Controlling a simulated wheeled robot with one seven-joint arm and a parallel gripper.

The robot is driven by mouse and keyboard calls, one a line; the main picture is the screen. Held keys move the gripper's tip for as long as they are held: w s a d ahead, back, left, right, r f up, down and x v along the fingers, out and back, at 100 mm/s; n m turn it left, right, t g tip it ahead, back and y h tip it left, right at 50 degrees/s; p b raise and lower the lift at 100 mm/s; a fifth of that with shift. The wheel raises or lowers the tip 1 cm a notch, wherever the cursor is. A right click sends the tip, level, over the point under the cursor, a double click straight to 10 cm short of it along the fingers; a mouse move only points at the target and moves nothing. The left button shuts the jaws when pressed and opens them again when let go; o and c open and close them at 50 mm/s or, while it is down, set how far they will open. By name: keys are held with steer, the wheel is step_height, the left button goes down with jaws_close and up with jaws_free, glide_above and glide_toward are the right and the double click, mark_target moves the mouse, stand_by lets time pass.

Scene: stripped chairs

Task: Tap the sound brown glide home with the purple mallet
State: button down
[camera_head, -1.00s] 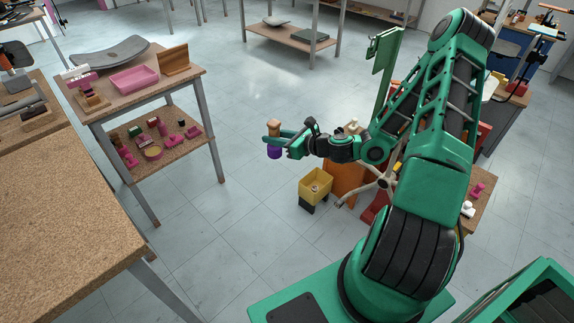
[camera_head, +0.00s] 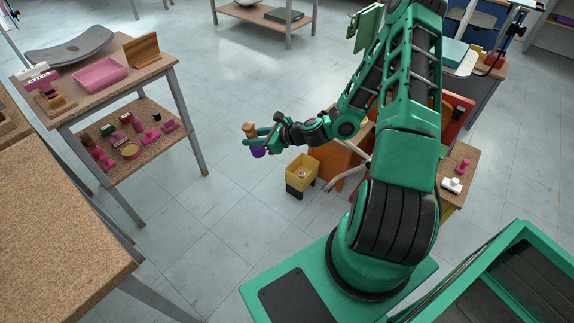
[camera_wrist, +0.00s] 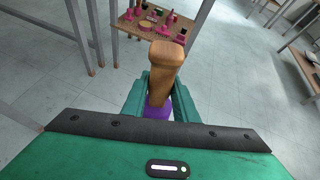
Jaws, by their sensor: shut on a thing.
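My gripper (camera_head: 257,143) is shut on the purple mallet, holding it in the air over the open floor. The mallet's wooden handle (camera_wrist: 165,66) points up between the fingers in the wrist view, and its purple head (camera_wrist: 159,108) sits below them. In the head view the purple head (camera_head: 259,152) hangs just under the fingers. Several small pink and brown pieces (camera_head: 130,152) lie on the lower shelf of the table at the left; they also show in the wrist view (camera_wrist: 155,22). I cannot tell which is the sound brown glide.
The left table (camera_head: 125,80) holds a grey curved seat shell (camera_head: 70,52), a pink tray (camera_head: 100,73) and a wooden block. A cork-topped bench (camera_head: 60,215) fills the near left. The middle floor is clear.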

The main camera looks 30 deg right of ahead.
steer(key=s+d+f+n+g+h, duration=0.1)
steer(key=d+f+n+g+h, duration=0.15)
steer(key=f, duration=0.35)
steer(key=s+d+f+n+g+h, duration=0.1)
steer(key=s+f+n+g, duration=0.1)
steer(key=f+n, duration=0.3)
steer(key=d+f+n+h, duration=0.4)
steer(key=d+f+n, duration=0.2)
steer(key=d, duration=0.3)
steer(key=shift+s+f, duration=0.25)
steer(key=shift+f, duration=0.4)
steer(key=shift+r+t+h, duration=0.1)
steer(key=shift+t+h, duration=0.15)
steer(key=shift+w+d, duration=0.25)
steer(key=shift+d, duration=0.45)
steer(key=shift+w+d, duration=0.25)
steer(key=shift+d, duration=0.45)
steer(key=shift+w+d, duration=0.25)
steer(key=shift+d, duration=0.45)
